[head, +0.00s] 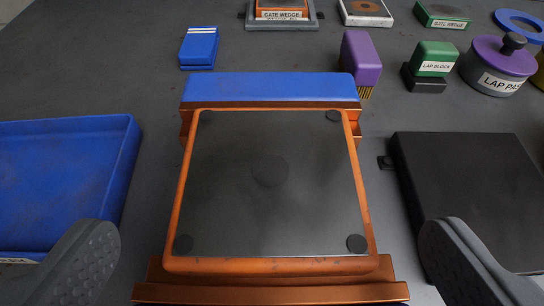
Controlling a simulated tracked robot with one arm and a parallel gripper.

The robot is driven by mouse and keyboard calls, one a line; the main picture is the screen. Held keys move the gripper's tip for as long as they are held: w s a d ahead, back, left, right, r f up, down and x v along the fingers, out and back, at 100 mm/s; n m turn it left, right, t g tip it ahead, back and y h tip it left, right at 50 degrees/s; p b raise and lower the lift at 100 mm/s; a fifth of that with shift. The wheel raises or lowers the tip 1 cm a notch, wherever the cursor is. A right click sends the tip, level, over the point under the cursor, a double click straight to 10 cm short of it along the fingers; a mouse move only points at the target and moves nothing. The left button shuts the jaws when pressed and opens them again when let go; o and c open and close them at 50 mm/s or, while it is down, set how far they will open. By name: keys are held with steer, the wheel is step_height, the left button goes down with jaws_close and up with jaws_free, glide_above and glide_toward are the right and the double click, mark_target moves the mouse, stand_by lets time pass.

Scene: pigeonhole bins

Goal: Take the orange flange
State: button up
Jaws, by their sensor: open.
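I see no label or ring shape that marks an orange flange, so I cannot tell which thing it is. The largest orange thing is an orange-edged block (270,266) with a dark square top and dark round pads, in the centre of the head view. A blue bar (270,87) runs along its far edge, and a stepped orange base shows at its near edge. My gripper (268,240) is open, one finger on each side of this block in the picture, with visible gaps. Whether the fingers are at its height is unclear.
A blue tray (120,165) is at left, a black slab (470,190) at right. An orange gate wedge (281,5) is at the back.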

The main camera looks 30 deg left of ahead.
mark_target(273, 180)
steer(key=shift+x, duration=2.45)
steer(key=shift+d, duration=0.1)
steer(key=c, duration=1.4)
steer(key=shift+c, duration=0.2)
step_height(273, 180, up, 4)
steer(key=shift+f+p, duration=0.2)
steer(key=shift+p, duration=0.1)
steer(key=s+d+r+b, duration=0.1)
steer(key=s+d+b, duration=0.3)
steer(key=s, duration=1.1)
steer(key=shift+d+r, duration=0.2)
steer(key=shift+d, duration=0.65)
